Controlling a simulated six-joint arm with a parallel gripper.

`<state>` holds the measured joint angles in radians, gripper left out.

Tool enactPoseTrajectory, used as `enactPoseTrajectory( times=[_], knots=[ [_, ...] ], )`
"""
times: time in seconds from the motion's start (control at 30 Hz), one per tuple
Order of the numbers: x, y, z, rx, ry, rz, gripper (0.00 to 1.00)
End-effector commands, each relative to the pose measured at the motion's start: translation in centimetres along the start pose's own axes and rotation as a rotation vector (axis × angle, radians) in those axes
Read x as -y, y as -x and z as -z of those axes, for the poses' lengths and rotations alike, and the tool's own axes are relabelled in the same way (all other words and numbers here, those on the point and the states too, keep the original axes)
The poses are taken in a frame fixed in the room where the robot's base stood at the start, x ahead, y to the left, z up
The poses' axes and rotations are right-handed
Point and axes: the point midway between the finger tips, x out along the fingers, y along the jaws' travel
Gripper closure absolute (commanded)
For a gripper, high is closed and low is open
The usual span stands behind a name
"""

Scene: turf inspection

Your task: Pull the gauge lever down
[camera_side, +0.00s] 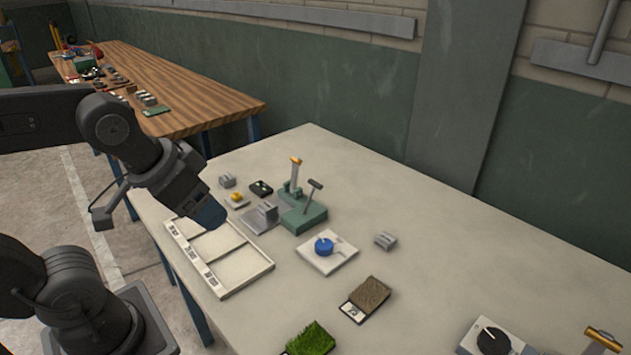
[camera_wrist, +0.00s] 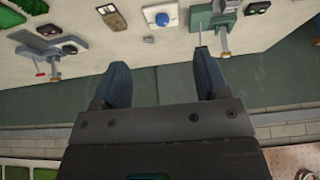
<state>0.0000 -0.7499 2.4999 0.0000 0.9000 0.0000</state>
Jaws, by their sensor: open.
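A green-based device (camera_side: 305,217) stands on the table, with an upright orange-tipped lever (camera_side: 295,174) and a tilted dark T-handled lever (camera_side: 313,192). The device shows at the upper right of the wrist view (camera_wrist: 222,28). Another orange-tipped lever (camera_side: 606,340) is at the lower right edge of the side view. I cannot tell which lever is the gauge lever. My gripper (camera_side: 212,216) is over the white tray, left of the green device and apart from it. In the wrist view its two fingers (camera_wrist: 160,75) are spread, with nothing between them.
A white divided tray (camera_side: 262,268) lies beneath my gripper. A blue knob on a white plate (camera_side: 324,246), a brown turf sample (camera_side: 370,292), a green turf sample (camera_side: 311,340) and a dark knob (camera_side: 493,341) sit nearby. Small grey blocks stand around the device. The table's right middle is clear.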

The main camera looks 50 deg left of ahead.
Motion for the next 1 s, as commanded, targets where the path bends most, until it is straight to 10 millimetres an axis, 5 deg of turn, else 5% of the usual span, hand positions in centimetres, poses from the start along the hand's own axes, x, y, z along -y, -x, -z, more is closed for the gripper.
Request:
enactPoseTrajectory(
  times=[0.4, 0.57, 0.7, 1.0],
  knots=[
    [0.0, 0.0, 0.0, 0.000, 0.000, 0.000, 0.32],
    [0.1, 0.2, 0.8, 0.010, 0.024, 0.002, 0.47],
    [0.4, 0.8, 4.3, 0.061, 0.134, 0.014, 0.60],
    [2.3, -0.2, 15.7, 0.230, 0.527, 0.091, 0.60]
  ],
)
